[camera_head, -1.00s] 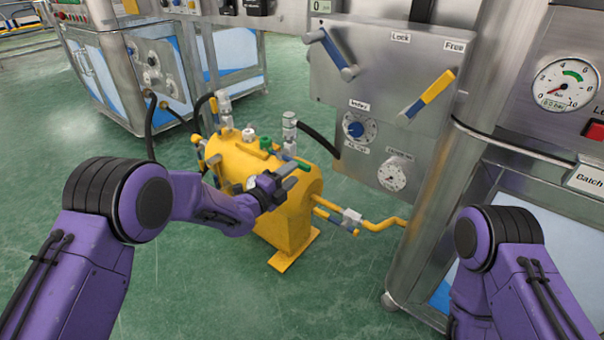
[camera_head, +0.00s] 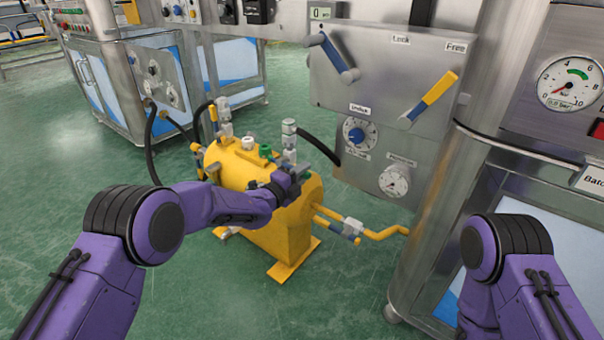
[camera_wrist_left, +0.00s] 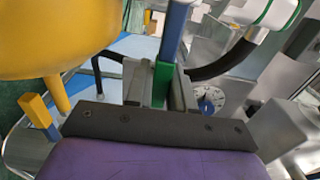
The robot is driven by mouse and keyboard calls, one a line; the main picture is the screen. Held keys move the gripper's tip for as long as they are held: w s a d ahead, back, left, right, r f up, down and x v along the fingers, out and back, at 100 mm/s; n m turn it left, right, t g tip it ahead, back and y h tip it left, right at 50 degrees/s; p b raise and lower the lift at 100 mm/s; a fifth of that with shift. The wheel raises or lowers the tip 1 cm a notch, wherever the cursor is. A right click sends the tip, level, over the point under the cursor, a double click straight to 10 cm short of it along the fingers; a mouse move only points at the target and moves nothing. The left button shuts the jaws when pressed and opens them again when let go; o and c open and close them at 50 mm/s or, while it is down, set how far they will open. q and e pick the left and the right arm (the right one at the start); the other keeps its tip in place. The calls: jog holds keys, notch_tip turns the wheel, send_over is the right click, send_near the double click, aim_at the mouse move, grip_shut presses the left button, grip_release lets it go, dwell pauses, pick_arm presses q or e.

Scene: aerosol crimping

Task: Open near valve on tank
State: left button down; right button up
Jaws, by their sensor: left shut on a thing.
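My left gripper (camera_head: 299,172) is at the tank's near upper end, beside an upright metal fitting (camera_head: 289,140). In the left wrist view, its fingers (camera_wrist_left: 160,88) are shut on a narrow valve handle with a green part (camera_wrist_left: 161,82) and a blue part (camera_wrist_left: 174,28). The gripper hides most of this handle in the head view. My right arm shows at lower right, but its gripper is out of view.
A yellow pipe (camera_head: 385,232) with a blue-handled valve (camera_head: 345,229) runs from the tank to the steel machine. A panel (camera_head: 375,75) with levers and dials stands behind. Black hoses reach the tank. Green floor (camera_head: 235,300) is clear in front.

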pick_arm(q)
jog(key=shift+r+n+p, duration=1.05)
jog(key=shift+n+p, duration=0.15)
jog(key=shift+w+a+r+n+p, duration=0.1)
jog(key=shift+a+r+n+p, duration=0.05)
jog(key=shift+r+n+p, duration=0.3)
jog(key=shift+w+a+r+n+p, duration=0.1)
jog(key=shift+r+n+p, duration=0.25)
jog(key=shift+n, duration=0.2)
jog(key=shift+w+a+r+n+p, duration=0.2)
jog(key=shift+r+n+p, duration=0.1)
jog(key=shift+n+p, duration=0.25)
jog(key=shift+w+a+r+n+p, duration=0.15)
jog(key=shift+r+n+p, duration=0.15)
jog(key=shift+n, duration=0.45)
pick_arm(e)
jog(key=shift+m+t+h, duration=0.6)
jog(key=shift+m+t, duration=0.1)
jog(key=shift+t, duration=0.1)
jog(key=shift+w+d+r, duration=0.1)
jog(key=shift+w+r, duration=0.2)
jog(key=shift+r, duration=0.65)
jog(key=shift+w+d+r, duration=0.15)
jog(key=shift+w+r, duration=0.1)
jog(key=shift+r, duration=0.7)
jog(key=shift+w+d+r, duration=0.1)
jog(key=shift+w+r, duration=0.2)
jog(key=shift+r, duration=0.65)
pick_arm(q)
jog(key=shift+s, duration=0.1)
